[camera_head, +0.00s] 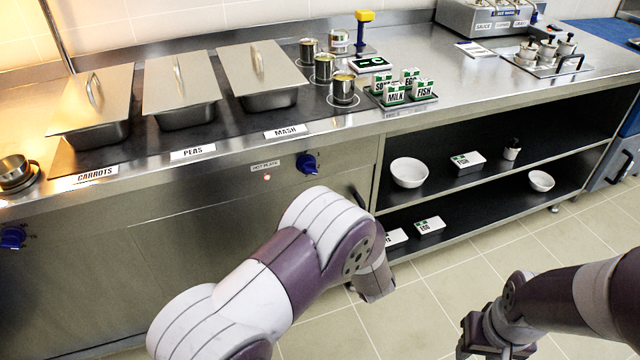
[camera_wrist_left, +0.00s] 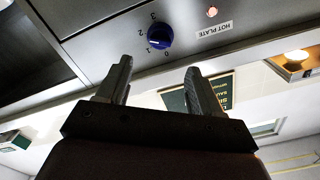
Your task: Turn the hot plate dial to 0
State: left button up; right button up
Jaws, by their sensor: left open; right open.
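The blue hot plate dial (camera_head: 308,163) is on the steel counter front, right of the "HOT PLATE" label (camera_head: 265,166). In the left wrist view the dial (camera_wrist_left: 159,34) appears upside down, with printed numbers around it. My right gripper (camera_head: 474,338) is open and empty, low at the right.
Lidded pans (camera_head: 181,90) and small tins (camera_head: 344,90) stand on the counter above the dial. Another blue knob (camera_head: 13,237) is at far left. Open shelves (camera_head: 450,200) with bowls and boxes lie to the right. The tiled floor is clear.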

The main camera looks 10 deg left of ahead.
aim_at(311, 173)
pick_arm(q)
jog(key=b+x, duration=0.2)
jog(key=x, duration=0.9)
jog(key=shift+s, duration=0.1)
jog(key=shift+w+a, duration=0.3)
jog(key=shift+w, duration=0.1)
jog(key=c, duration=1)
